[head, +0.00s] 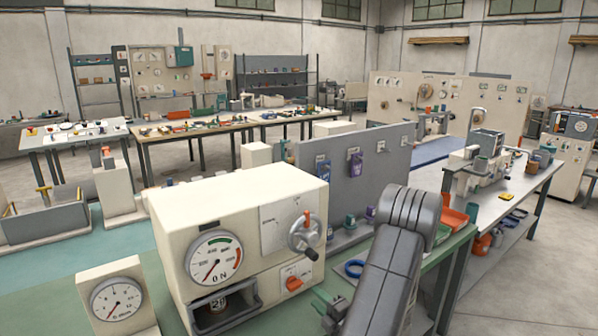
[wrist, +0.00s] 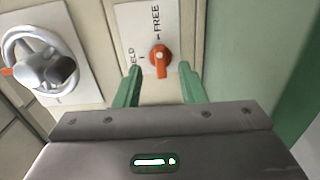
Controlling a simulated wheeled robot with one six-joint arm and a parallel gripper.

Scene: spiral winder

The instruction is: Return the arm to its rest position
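My gripper (wrist: 160,82) is open, its two green fingers apart and nothing between them in its grasp. In the wrist view an orange switch knob (wrist: 159,58) on a white plate marked FREE and partly hidden "ELD" shows just beyond the fingertips; I cannot tell whether they touch it. In the head view the knob (head: 294,284) sits low on the front of the cream machine (head: 215,205). My grey arm reaches from the lower right toward that front, and green finger parts (head: 327,302) show beside it, partly hidden.
A small dial gauge (head: 116,299) stands at the left. A blue ring (head: 355,268) and orange bin (head: 455,219) lie near my arm. A grey panel (head: 358,180) stands behind.

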